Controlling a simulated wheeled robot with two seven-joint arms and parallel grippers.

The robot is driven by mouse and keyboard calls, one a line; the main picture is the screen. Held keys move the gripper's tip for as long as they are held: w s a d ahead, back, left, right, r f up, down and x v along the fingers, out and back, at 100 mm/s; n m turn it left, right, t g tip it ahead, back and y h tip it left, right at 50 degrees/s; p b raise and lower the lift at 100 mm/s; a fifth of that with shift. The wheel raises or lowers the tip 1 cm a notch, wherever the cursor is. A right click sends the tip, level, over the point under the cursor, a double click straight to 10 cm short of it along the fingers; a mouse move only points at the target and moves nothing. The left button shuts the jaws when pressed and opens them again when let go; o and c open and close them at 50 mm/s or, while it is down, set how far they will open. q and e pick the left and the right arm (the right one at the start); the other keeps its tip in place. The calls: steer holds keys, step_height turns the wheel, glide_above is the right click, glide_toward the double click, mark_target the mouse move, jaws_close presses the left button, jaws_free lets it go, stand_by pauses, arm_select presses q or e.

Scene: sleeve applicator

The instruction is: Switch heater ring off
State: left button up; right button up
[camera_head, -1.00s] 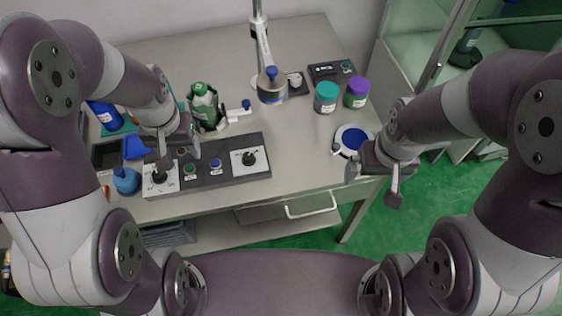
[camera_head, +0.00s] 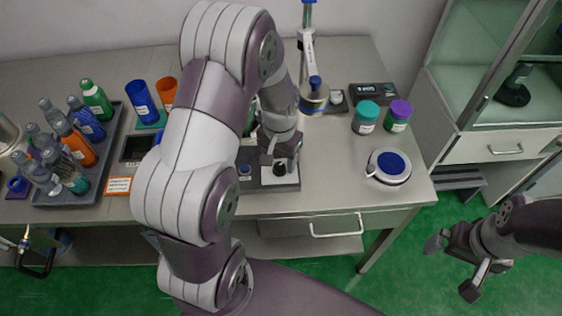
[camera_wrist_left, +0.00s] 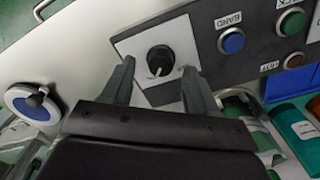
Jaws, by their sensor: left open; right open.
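The control panel (camera_head: 290,186) lies near the table's front edge, mostly hidden behind my left arm in the head view. Its black rotary knob (camera_head: 279,169) on a white plate shows at the right end, and also in the left wrist view (camera_wrist_left: 159,60). My left gripper (camera_head: 281,158) is directly over this knob. In the left wrist view its open fingers (camera_wrist_left: 159,72) stand either side of the knob; contact cannot be told. Blue (camera_wrist_left: 231,41), green (camera_wrist_left: 291,21) and red (camera_wrist_left: 293,61) buttons sit beside it. My right gripper (camera_head: 458,262) is open and empty, off the table's right side.
A round white device with a blue top (camera_head: 390,165) stands right of the panel. Teal-lidded (camera_head: 366,117) and purple-lidded (camera_head: 397,116) jars stand behind it. A bottle tray (camera_head: 62,190) fills the left end. A glass cabinet (camera_head: 487,100) stands at the right.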

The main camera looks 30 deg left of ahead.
arm_select(q)
steer(key=shift+a+f, duration=0.1)
steer(key=shift+f, duration=0.85)
steer(key=c, duration=1)
steer(key=shift+c, duration=0.2)
